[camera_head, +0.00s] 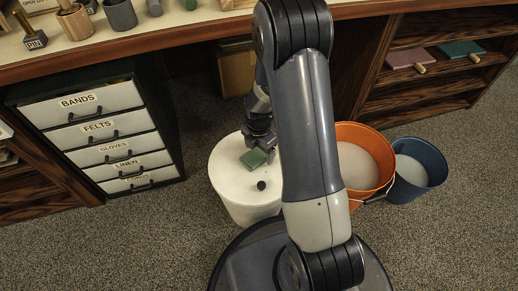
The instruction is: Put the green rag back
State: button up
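A small flat green piece (253,159), which looks like the folded green rag, shows over the top of a round white bin (226,180). My gripper (261,149) points down right at it, with a finger at its right edge. My arm and the small scale hide whether the fingers close on it, and whether it rests on the bin or is just above. A drawer unit (104,152) at left has fronts labelled BANDS, FELTS, GLOVES, LINEN and a lowest one that is hard to read. The top drawer seems to stand out somewhat.
A small dark knob (261,185) is on the white bin's top. An orange bucket (377,140) and a blue bucket (435,170) stand right of my arm. A pink board (405,58) and a green board (458,49) with wooden handles lie on a shelf. The carpet in front is clear.

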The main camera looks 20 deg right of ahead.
aim_at(259, 152)
jog(key=shift+r, duration=0.1)
notch_tip(259, 152, up, 12)
jog(key=p, duration=0.4)
jog(key=shift+p, duration=0.3)
jog(key=shift+c, duration=0.3)
